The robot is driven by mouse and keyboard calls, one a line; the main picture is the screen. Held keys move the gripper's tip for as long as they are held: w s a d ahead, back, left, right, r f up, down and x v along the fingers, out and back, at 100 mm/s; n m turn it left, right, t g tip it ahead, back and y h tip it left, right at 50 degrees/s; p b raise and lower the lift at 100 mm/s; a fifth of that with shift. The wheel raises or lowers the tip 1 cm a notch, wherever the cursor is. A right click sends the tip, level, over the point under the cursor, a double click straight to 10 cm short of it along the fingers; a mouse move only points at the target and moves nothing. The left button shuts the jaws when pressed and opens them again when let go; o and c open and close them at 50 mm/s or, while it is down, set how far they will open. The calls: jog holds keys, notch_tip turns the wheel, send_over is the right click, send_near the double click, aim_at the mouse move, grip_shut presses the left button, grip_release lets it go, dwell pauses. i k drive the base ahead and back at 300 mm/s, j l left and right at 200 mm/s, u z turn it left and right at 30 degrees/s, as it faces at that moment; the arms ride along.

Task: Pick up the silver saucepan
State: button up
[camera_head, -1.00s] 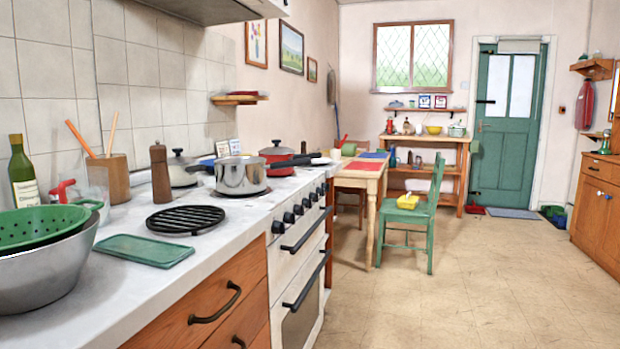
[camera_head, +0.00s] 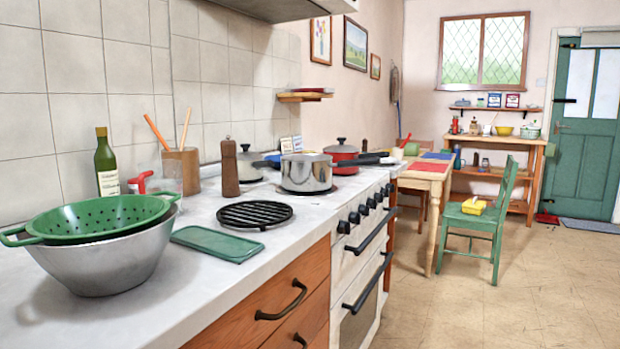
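My gripper is not in view.
A black round grate (camera_head: 255,214), a green tray (camera_head: 217,243) and a brown pepper mill (camera_head: 229,168) are on the counter left of the saucepan. A green colander in a metal bowl (camera_head: 105,264) is near left. Open floor (camera_head: 500,300) lies to the right.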

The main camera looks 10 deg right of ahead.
aim_at(300, 172)
jog(key=i+l+u, duration=0.4)
jog(key=l, duration=0.2)
jog(key=i+l+u, duration=0.2)
jog(key=l, duration=0.15)
jog(key=k, duration=0.05)
